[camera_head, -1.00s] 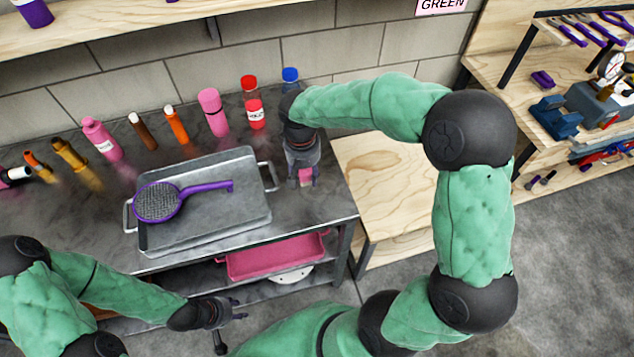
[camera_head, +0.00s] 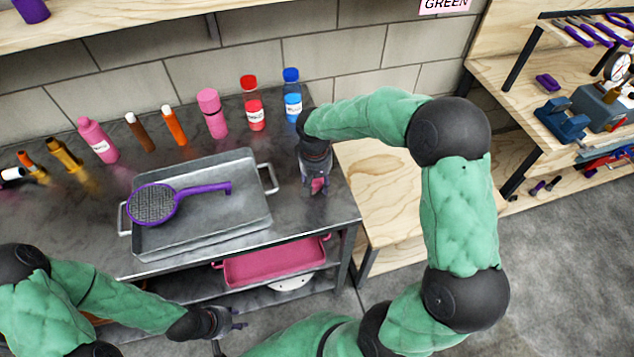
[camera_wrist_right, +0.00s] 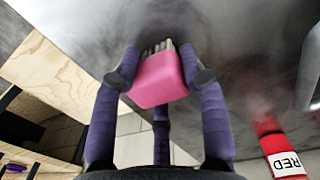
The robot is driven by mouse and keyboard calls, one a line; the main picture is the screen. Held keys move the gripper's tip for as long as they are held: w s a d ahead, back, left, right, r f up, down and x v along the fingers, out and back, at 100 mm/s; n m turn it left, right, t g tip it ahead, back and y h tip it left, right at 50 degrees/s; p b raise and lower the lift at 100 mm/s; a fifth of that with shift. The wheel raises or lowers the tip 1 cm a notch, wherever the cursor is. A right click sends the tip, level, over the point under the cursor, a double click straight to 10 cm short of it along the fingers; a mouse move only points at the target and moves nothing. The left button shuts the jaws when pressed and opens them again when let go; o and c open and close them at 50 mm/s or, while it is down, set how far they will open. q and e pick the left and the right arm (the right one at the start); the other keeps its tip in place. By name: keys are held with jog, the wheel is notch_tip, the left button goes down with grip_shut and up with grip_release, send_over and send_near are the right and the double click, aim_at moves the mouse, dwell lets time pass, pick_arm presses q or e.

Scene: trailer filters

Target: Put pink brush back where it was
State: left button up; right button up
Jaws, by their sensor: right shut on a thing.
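The pink brush (camera_wrist_right: 160,80) is a small pink block with pale bristles on one side. In the right wrist view it sits between the fingers of my right gripper (camera_wrist_right: 160,85), which is shut on it. In the head view my right gripper (camera_head: 317,188) points down over the right end of the metal table (camera_head: 335,215), with a bit of pink between its fingers. I cannot tell whether the brush touches the tabletop. My left gripper (camera_head: 232,322) is low in front of the table, its fingers apart and empty.
Several bottles, including a blue one (camera_head: 292,95) and a red one (camera_head: 252,104), line the back. A pink tray (camera_head: 275,264) is on the shelf below. A wooden surface (camera_head: 385,190) adjoins on the right.

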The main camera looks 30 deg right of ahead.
aim_at(315, 180)
jog(key=shift+f, duration=0.1)
jog(key=o, duration=1.1)
notch_tip(315, 180, up, 12)
jog(key=p, duration=0.4)
jog(key=shift+a, duration=0.25)
